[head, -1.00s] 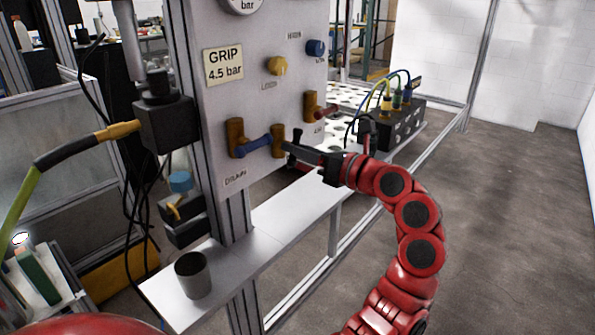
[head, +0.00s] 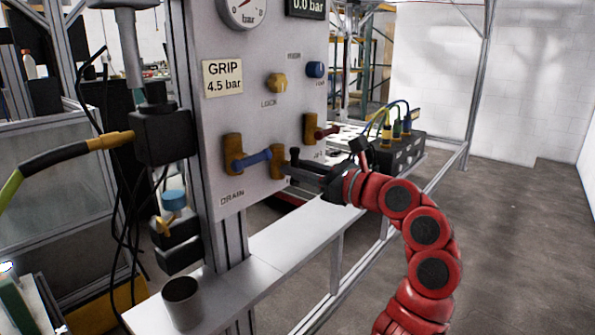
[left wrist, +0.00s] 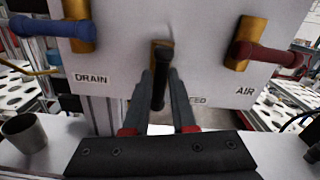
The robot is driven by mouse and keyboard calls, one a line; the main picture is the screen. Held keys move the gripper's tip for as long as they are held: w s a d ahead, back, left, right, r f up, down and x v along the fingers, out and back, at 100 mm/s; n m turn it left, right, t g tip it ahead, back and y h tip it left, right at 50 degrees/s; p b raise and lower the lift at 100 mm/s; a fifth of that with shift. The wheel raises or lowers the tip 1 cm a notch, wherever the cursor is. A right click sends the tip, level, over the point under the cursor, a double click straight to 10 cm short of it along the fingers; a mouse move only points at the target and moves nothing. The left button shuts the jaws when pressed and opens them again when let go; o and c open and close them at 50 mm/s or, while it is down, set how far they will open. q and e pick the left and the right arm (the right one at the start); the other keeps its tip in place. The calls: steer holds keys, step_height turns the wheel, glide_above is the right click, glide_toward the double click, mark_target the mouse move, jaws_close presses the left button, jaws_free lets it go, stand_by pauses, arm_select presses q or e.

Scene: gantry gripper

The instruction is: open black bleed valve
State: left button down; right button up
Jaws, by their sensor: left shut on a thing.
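The black bleed valve has a black lever (left wrist: 160,78) on a brass body (head: 278,160), low on the grey panel between the blue DRAIN valve (head: 252,159) and the red AIR valve (head: 325,132). In the left wrist view the lever points down and out toward the camera. My left gripper (head: 292,172) is shut on it, with one finger (left wrist: 147,92) on each side of the lever. The fingers partly cover the label under the valve. My right gripper is not in view.
The panel also carries a yellow knob (head: 277,83), a blue knob (head: 315,69), a gauge (head: 243,10) and a GRIP sign (head: 222,78). A metal cup (head: 183,302) stands on the shelf (head: 262,262) below. A black box with cables (head: 400,150) is at right.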

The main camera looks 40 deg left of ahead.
arm_select(q)
steer(key=c, duration=0.8)
jaws_free()
steer(key=shift+c, duration=0.2)
steer(key=s+d+p, duration=0.1)
steer(key=d, duration=1.6)
steer(key=shift+s+d, duration=0.15)
steer(key=shift+d, duration=0.05)
